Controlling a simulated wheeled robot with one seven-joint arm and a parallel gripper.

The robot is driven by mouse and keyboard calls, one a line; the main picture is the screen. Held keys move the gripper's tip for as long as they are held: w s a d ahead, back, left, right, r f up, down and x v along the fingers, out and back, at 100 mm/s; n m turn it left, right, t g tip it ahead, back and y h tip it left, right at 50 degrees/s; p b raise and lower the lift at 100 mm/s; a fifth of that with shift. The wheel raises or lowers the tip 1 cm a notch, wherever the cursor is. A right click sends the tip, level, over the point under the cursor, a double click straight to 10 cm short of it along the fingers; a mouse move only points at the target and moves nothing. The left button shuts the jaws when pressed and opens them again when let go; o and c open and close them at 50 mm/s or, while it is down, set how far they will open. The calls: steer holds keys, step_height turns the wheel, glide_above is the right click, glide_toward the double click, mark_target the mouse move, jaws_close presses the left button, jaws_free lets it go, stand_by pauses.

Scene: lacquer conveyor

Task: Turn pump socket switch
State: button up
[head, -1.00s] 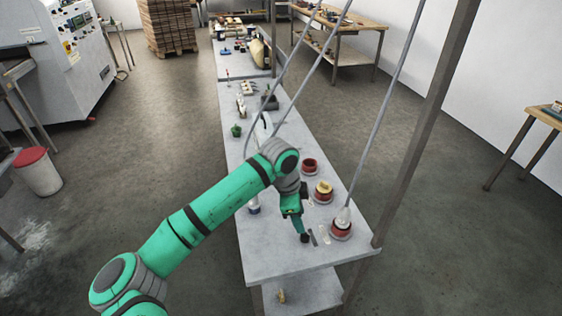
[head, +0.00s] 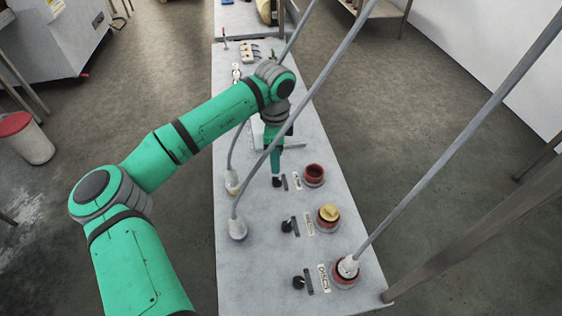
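Three red sockets stand in a row on the grey bench. The far socket (head: 314,174) is open, the middle socket (head: 328,219) has a yellow piece on top, and the near socket (head: 345,278) holds a white plug (head: 348,267). Each has a dark switch to its left: the middle switch (head: 289,226) and near switch (head: 299,283) show clearly. My gripper (head: 277,180) points down at the far switch's place, and its dark tip hides or merges with that switch. Its fingers are too small to read. The labels cannot be read, so I cannot tell which socket is the pump's.
Two white plugs, one farther (head: 232,183) and one nearer (head: 237,229), stand at the bench's left side with grey cables rising from them. Another cable rises from the near socket. A metal post (head: 470,225) stands at the right. Small parts (head: 250,50) lie farther back.

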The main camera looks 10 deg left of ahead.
mark_target(277, 179)
steer(key=f, duration=1)
steer(key=shift+w+a+f, duration=0.15)
steer(key=shift+w+f, duration=0.1)
steer(key=shift+f, duration=0.05)
steer(key=shift+w, duration=0.1)
steer(key=shift+s, duration=0.2)
steer(key=c, duration=1)
